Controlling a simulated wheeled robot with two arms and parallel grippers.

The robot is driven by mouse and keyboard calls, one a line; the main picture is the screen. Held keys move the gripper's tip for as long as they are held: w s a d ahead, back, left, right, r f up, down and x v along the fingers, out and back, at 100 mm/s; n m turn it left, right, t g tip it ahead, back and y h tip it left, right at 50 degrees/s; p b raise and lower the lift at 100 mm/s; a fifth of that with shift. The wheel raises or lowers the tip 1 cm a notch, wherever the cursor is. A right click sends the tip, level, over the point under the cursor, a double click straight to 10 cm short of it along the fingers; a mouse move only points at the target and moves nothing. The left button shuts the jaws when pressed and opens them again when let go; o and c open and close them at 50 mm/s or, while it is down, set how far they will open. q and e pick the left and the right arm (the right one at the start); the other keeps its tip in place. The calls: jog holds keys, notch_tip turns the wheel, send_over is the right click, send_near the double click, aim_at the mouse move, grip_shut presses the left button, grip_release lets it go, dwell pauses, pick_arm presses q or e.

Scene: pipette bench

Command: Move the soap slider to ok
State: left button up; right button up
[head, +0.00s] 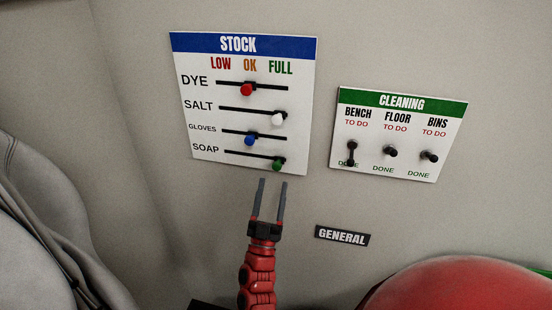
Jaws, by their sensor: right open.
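The stock board (215,58) is on the wall, a white panel with a blue STOCK header and LOW, OK and FULL columns. The soap slider (278,166) is a green knob at the right end of the lowest slot, under FULL. My right gripper (271,182) is open and empty. Its two fingers point up just below the board's bottom edge, slightly left of and below the green knob. It does not appear to hold the knob. My left gripper is not in view.
Above are the red dye knob (246,90), white salt knob (278,120) and blue gloves knob (249,140). A cleaning board (400,135) with black levers is on the right. A GENERAL label (342,236) and a large red rounded object (465,287) are lower right.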

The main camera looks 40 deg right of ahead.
aim_at(275, 169)
jog(key=p+x, duration=0.1)
jog(key=x, duration=0.4)
jog(key=shift+s+r, duration=0.1)
jog(key=shift+r, duration=0.2)
jog(key=shift+w+d+r+p, duration=0.4)
jog(key=shift+w+d, duration=0.05)
jog(key=shift+c, duration=0.3)
grip_shut()
jog(key=shift+a, duration=0.1)
dwell(0.4)
